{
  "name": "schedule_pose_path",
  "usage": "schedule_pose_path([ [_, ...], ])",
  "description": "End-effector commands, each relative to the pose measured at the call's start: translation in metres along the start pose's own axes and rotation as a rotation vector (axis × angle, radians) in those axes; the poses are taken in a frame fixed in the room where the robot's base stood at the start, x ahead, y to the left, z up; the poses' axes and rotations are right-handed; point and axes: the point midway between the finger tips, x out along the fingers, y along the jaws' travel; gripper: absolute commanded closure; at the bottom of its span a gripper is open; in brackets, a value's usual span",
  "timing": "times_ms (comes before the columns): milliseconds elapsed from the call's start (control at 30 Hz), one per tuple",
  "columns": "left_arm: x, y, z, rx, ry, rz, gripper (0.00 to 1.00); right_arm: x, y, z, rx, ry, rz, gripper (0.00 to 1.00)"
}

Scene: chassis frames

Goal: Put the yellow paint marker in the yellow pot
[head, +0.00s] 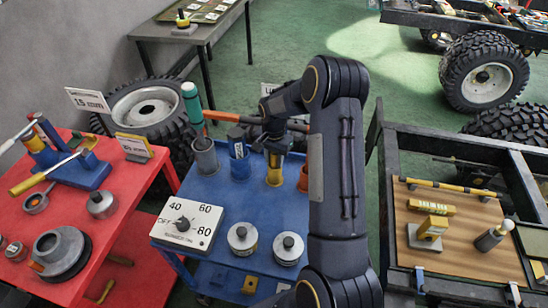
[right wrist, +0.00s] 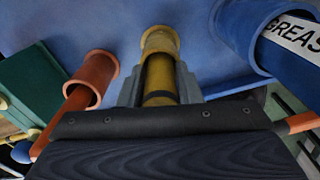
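The yellow pot (head: 275,176) stands on the blue table, and it also shows in the right wrist view (right wrist: 160,40). My right gripper (head: 274,143) is above it, pointing down. In the right wrist view the yellow paint marker (right wrist: 160,78), with a dark band, lies between the two grey fingers (right wrist: 160,92), which look closed on it. The marker lines up with the pot, its far end at the pot's mouth. I cannot tell how deep it reaches inside, as the mouth is partly hidden. My left gripper is not in view.
A blue GREASE pot (head: 239,165) and an orange pot (right wrist: 92,78) stand on either side. A grey pot (head: 205,158) holds a green-handled tool (head: 192,103). A dial box (head: 187,225) and two round tins (head: 243,239) sit in front.

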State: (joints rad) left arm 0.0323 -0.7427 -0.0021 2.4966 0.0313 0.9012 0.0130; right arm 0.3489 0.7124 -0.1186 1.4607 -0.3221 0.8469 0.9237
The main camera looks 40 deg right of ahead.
Motion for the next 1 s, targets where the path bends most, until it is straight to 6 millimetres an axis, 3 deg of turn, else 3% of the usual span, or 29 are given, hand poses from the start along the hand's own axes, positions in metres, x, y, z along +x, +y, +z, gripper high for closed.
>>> schedule_pose_path([
  [133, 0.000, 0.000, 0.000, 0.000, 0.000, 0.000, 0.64, -0.001, 0.000, 0.000, 0.000, 0.000, 0.000, 0.50],
  [533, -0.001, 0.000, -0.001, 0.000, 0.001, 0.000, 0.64, -0.010, -0.001, -0.001, 0.000, 0.002, -0.002, 0.50],
  [1000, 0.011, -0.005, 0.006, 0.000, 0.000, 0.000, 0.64, -0.102, -0.001, -0.001, 0.000, 0.002, -0.002, 0.50],
])
